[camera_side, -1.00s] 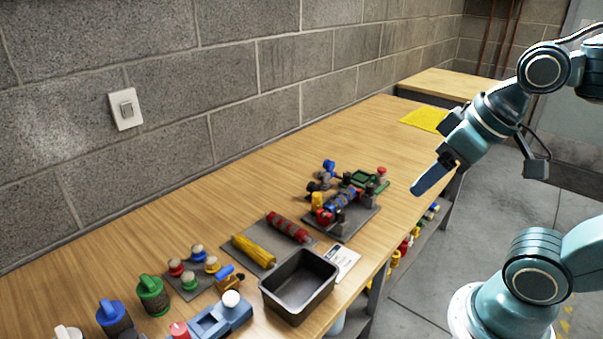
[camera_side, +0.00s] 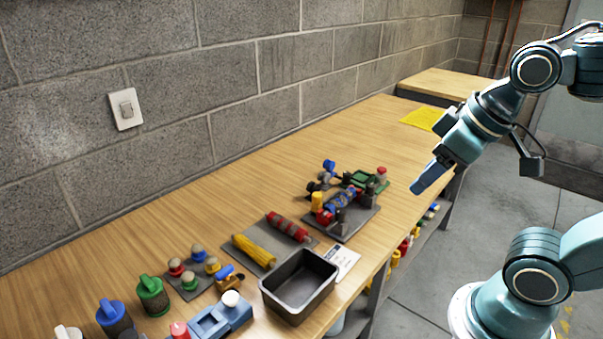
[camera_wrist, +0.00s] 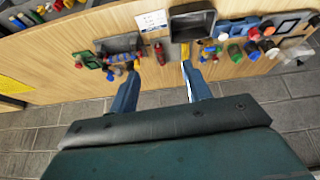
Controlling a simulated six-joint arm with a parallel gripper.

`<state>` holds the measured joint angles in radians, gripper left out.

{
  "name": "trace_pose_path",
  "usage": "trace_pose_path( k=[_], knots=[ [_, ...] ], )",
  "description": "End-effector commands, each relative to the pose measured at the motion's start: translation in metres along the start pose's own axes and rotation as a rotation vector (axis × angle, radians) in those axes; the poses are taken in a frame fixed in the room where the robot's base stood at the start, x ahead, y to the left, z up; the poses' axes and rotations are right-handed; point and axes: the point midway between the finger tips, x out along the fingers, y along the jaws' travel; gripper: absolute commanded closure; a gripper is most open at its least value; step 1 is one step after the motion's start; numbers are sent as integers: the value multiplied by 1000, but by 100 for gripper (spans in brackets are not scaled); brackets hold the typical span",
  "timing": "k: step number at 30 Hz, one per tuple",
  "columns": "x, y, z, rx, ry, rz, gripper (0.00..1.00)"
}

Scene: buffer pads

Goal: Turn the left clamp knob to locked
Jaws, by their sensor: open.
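A fixture on a grey plate (camera_side: 352,224) stands on the bench, with a blue-and-grey cylinder (camera_side: 347,197) lying across it. Small coloured knobs and dark clamp parts surround the cylinder; I cannot tell which is the left clamp knob. The fixture also shows in the wrist view (camera_wrist: 120,52), left of centre. My gripper (camera_side: 416,187) is open and empty, in the air to the right of the fixture and apart from it.
A dark empty tray (camera_side: 299,286) sits at the bench's front edge, beside a white label card (camera_side: 342,262). A mat holds a yellow roll (camera_side: 254,250) and a red roll (camera_side: 287,227). Several knobs and blue parts crowd the near left. The bench's far end is mostly clear.

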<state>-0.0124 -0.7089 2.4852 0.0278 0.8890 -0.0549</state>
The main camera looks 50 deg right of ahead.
Motion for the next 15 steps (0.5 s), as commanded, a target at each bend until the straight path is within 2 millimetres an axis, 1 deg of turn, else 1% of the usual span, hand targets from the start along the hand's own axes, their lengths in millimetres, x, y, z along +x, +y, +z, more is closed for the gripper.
trace_pose_path(
  k=[8, 15],
  knots=[
    [22, 10, -27, -177, -71, 43, 51],
    [52, 20, -53, -390, -156, 93, 51]
  ],
)
